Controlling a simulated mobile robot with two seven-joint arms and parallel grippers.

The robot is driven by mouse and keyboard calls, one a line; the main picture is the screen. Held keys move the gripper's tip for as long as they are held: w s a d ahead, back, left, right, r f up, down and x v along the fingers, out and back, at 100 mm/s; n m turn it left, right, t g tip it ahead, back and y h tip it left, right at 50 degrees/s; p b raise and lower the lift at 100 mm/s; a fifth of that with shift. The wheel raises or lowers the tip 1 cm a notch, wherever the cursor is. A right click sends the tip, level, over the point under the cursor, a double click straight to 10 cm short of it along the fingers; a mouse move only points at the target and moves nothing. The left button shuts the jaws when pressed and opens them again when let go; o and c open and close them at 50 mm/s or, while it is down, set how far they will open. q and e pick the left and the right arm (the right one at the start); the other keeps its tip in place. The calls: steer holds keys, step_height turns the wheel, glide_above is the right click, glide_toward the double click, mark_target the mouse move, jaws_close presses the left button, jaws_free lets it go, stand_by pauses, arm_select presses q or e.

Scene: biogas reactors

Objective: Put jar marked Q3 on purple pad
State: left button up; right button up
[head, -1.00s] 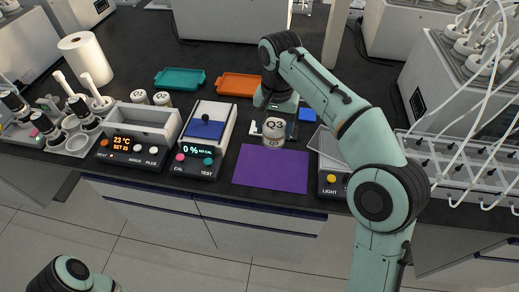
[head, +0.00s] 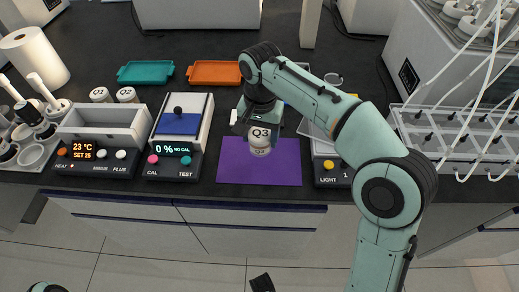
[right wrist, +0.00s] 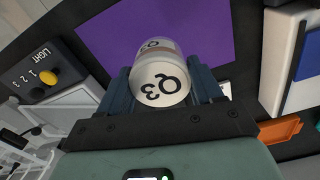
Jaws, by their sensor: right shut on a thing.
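The jar marked Q3 (head: 260,141) has a white lid with black lettering and a pale body. My right gripper (head: 256,128) is shut on it, with the dark fingers on both sides of the jar in the right wrist view (right wrist: 162,88). The purple pad (head: 285,165) lies flat at the bench's front edge. In the head view the jar overlaps the pad's back part; I cannot tell whether it touches it. The pad also shows beyond the jar in the right wrist view (right wrist: 205,35). A small dark part at the bottom edge may be my left gripper (head: 262,284); its jaws are unclear.
A light box with a yellow button (head: 329,165) stands right of the pad. Two more jars (head: 113,95) stand behind the heater. Teal (head: 146,72) and orange (head: 214,73) trays lie farther back.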

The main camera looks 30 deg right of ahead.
mark_target(260, 147)
arm_select(q)
steer(key=shift+w+f+b, duration=0.45)
steer(key=shift+f+b, duration=0.2)
arm_select(e)
steer(key=shift+f, duration=2.4)
steer(key=shift+f, duration=0.1)
steer(key=o, duration=1.1)
steer(key=shift+o, duration=0.2)
arm_select(q)
steer(key=shift+g, duration=0.3)
steer(key=r+p, duration=0.1)
steer(key=s+r+p, duration=0.1)
steer(key=p, duration=0.1)
steer(key=s+r+p, duration=0.1)
steer(key=shift+r, duration=0.3)
arm_select(e)
step_height(260, 147, up, 12)
steer(key=shift+r, duration=0.15)
